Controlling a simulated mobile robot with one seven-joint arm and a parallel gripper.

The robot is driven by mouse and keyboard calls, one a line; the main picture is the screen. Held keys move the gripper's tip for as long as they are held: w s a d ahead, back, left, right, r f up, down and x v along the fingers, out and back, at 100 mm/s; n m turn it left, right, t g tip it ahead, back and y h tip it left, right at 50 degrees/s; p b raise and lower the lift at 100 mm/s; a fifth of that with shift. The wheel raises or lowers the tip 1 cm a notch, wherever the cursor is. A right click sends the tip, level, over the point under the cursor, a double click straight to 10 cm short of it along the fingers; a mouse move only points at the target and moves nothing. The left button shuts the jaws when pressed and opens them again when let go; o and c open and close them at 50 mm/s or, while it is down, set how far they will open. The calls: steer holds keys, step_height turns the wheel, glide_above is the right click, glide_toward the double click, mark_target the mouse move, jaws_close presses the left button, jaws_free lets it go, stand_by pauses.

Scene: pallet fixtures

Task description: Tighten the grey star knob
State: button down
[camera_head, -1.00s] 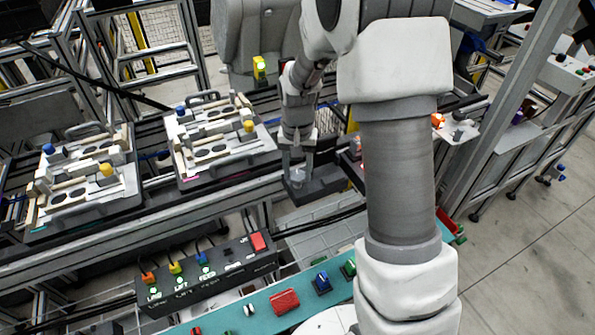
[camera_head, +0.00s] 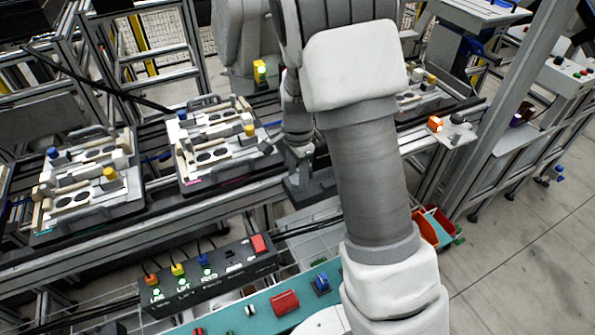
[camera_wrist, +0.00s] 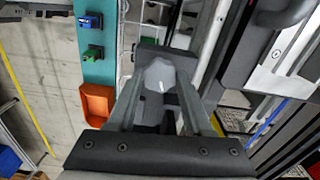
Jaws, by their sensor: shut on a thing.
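The grey star knob (camera_wrist: 160,76) shows in the wrist view between the two fingers of my gripper (camera_wrist: 160,88), with a pale mark on its top. The fingers are shut on it from both sides. It sits over a dark fixture block (camera_wrist: 151,112). In the head view my gripper (camera_head: 301,158) points down at the dark block (camera_head: 318,188), right of the near pallets. There the knob is mostly hidden by the gripper and cannot be made out clearly.
Two pallets with blue and yellow knobs, a left one (camera_head: 82,205) and a right one (camera_head: 222,178), stand on the conveyor left of my gripper. A black button box (camera_head: 210,275) and a teal panel (camera_head: 262,318) lie in front. An orange bin (camera_wrist: 97,103) is nearby.

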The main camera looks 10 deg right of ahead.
steer(key=shift+m+p, duration=0.4)
steer(key=shift+m, duration=0.6)
steer(key=shift+c, duration=1.5)
jaws_free()
step_height(320, 180, up, 18)
steer(key=p, duration=0.1)
steer(key=shift+f, duration=0.25)
steer(key=s+r+n+t, duration=0.2)
steer(key=s+r+n, duration=0.2)
steer(key=s+n, duration=0.4)
steer(key=s+r+n+t, duration=0.3)
steer(key=s+n, duration=0.5)
steer(key=s, duration=0.6)
steer(key=shift+r+n+t, duration=0.3)
steer(key=shift+r+n, duration=0.1)
steer(key=shift+r, duration=0.45)
